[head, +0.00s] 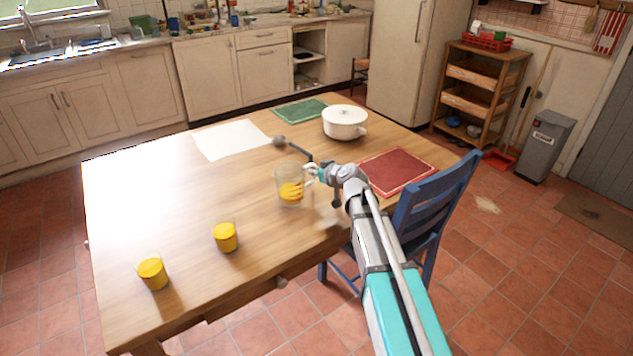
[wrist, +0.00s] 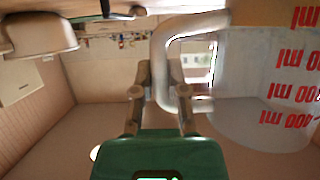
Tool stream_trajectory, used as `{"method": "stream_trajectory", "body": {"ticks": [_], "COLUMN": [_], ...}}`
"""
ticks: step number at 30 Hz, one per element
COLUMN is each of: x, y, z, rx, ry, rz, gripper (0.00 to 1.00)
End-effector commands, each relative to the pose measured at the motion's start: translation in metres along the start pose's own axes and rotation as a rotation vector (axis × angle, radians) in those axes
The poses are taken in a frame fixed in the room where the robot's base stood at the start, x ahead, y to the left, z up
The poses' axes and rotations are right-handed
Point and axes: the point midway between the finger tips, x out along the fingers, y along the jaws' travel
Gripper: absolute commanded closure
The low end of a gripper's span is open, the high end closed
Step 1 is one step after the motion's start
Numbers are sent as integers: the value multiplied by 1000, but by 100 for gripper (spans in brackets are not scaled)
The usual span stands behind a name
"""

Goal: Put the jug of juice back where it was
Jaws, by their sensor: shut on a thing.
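The clear jug (head: 290,188) is over the middle of the wooden table, roughly upright, with a little orange-yellow juice at its bottom. I cannot tell whether its base touches the table. My gripper (head: 315,172) is at the right side of the jug and shut on its handle. In the wrist view, the jug's wall (wrist: 285,80) with red ml marks fills the right side. Its pale handle (wrist: 160,70) passes at the fingertips of my gripper (wrist: 162,75).
Two glasses of yellow juice (head: 226,238) (head: 152,273) stand at the table's front left. A white sheet (head: 230,140), green mat (head: 300,111), white pot (head: 345,122) and red mat (head: 397,172) lie behind and right. A blue chair (head: 440,205) stands at the right edge.

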Motion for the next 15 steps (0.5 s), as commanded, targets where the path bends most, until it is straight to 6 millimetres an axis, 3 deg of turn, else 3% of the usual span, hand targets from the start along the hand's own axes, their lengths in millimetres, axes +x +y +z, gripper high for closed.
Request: {"method": "stream_trajectory", "body": {"ticks": [6, 15], "x": [8, 10], "y": [0, 0], "z": [21, 27], "rx": [1, 1], "ry": [0, 0], "rz": [0, 0], "gripper": [100, 100]}}
